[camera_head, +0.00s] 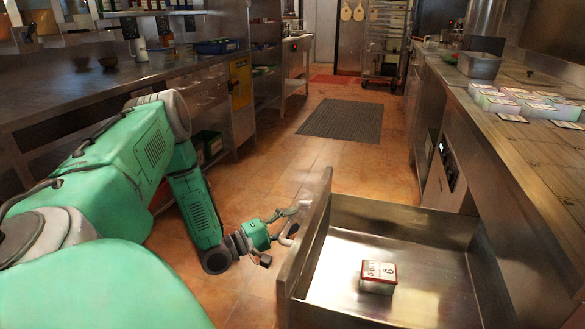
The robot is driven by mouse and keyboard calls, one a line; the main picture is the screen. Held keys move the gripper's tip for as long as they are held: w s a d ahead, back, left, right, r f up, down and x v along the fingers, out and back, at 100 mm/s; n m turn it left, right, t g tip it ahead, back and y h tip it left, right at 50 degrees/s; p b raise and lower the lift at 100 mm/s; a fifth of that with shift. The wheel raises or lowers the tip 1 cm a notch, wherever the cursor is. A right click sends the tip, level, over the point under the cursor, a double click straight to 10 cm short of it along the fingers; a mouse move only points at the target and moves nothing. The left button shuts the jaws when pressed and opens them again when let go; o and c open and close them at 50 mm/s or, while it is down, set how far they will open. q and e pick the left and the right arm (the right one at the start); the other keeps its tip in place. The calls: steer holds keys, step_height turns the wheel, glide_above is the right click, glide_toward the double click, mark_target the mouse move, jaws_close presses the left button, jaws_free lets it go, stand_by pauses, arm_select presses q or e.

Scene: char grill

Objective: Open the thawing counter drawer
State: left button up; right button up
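The steel drawer (316,225) of the counter on the right is pulled out into the aisle, its front panel facing left. Its inside shows, with a small red and white box (378,277) on the bottom. A bar handle (290,233) sticks out from the drawer's front. My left gripper (281,236) is at the handle, with its fingers spread above and below it. I cannot tell whether either finger touches the handle. My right gripper is not in view.
The steel counter (520,160) on the right carries several packs (520,100) and a metal pan (479,64). A long workbench (90,95) runs along the left. The aisle beyond the drawer is clear, with a dark floor mat (342,120).

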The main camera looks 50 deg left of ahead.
arm_select(q)
steer(key=shift+s+r, duration=0.1)
steer(key=v, duration=1.1)
steer(key=shift+s+a+f, duration=0.2)
steer(key=shift+s+f, duration=0.05)
steer(key=shift+s, duration=0.1)
